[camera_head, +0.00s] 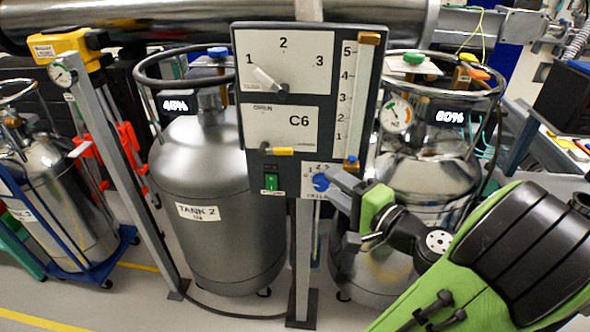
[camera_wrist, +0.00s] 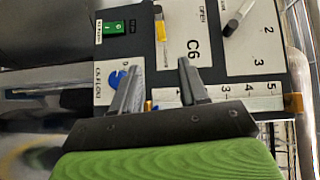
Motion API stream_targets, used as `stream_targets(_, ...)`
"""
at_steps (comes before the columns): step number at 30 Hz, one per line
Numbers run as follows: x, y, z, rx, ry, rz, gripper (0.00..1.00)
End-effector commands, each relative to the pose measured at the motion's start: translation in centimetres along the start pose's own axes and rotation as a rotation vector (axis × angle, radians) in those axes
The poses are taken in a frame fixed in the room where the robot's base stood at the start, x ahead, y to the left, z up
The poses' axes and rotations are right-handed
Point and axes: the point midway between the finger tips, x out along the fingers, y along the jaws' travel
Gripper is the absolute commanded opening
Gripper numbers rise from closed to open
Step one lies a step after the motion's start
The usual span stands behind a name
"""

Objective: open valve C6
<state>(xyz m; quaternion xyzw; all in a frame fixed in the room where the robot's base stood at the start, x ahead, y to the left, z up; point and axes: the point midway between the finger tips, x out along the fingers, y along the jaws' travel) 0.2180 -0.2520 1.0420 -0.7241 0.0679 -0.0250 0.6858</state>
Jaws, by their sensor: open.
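The valve C6 lever (camera_head: 278,151) has a yellow grip and a dark pivot. It lies horizontal on the dark panel (camera_head: 345,40), pointing right, below the C6 plate (camera_head: 280,128) marked OPEN. In the wrist view, which is turned, the lever (camera_wrist: 155,37) points down toward my gripper. My gripper (camera_head: 336,184) is open and empty, at the panel's lower right, right of and below the lever. In the wrist view my gripper's fingertips (camera_wrist: 158,66) stand either side of the line of the lever's end. Whether they touch the panel cannot be told.
A blue knob (camera_head: 320,182) sits close by my fingers, with a green switch (camera_head: 271,181) to its left. Above are a selector lever (camera_head: 267,80) and a scale with sliders (camera_head: 357,90). TANK 2 (camera_head: 210,190) and a shiny tank (camera_head: 432,165) stand behind the panel.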

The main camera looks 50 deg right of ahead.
Motion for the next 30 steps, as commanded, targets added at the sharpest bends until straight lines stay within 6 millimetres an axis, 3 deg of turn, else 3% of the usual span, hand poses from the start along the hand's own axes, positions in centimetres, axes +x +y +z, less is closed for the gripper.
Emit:
stream_targets(5, 2.6, -0.7, 0.2, 0.001, -0.010, -0.003, 0.44)
stream_targets(18, 13.4, -0.3, 0.3, -0.005, -0.008, -0.002, 0.44)
stream_targets(24, 15.5, -0.3, 0.1, -0.003, -0.003, 0.002, 0.44)
stream_targets(30, 15.7, -0.3, 0.1, -0.003, -0.002, 0.002, 0.44)
